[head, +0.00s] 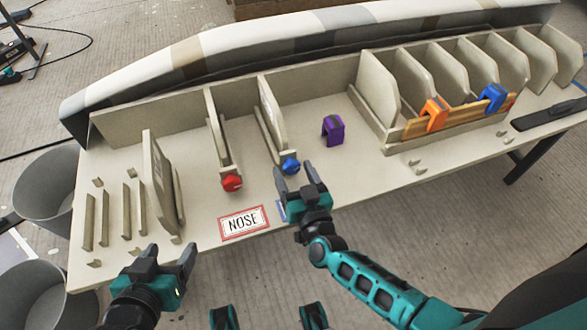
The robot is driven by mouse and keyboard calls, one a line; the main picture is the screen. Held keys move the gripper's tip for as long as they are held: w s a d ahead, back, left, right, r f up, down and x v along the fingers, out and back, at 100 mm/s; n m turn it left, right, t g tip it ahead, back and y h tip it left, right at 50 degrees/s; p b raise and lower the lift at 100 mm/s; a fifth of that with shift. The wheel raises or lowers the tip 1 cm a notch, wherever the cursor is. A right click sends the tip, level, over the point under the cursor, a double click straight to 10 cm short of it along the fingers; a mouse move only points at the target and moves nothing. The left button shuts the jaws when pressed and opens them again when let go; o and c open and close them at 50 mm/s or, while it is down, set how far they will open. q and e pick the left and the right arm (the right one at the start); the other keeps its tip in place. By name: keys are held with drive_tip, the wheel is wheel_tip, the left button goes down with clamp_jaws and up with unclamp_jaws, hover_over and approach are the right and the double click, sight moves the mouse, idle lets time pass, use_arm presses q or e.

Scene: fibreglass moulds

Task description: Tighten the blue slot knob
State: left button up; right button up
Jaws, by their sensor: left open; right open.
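The blue slot knob (291,166) sits at the front end of a slot rail (268,137) that has an upright panel (271,112) in it. My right gripper (295,174) is open, with its fingertips close in front of the blue knob. I cannot tell whether they touch it. My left gripper (172,255) is open and empty at the table's front left edge, well away from the knob.
A red knob (232,182) ends the slot to the left. A purple clamp (333,130) stands to the right. An orange clamp (434,114) and a blue clamp (492,98) sit on the panel rack. A NOSE label (243,222) lies in front.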

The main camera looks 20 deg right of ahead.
drive_tip(key=c, duration=1.1)
drive_tip(key=shift+o, duration=0.2)
drive_tip(key=shift+m, duration=2.8)
drive_tip(key=o, duration=1.1)
drive_tip(key=shift+c, duration=0.2)
drive_tip(key=shift+s, duration=0.1)
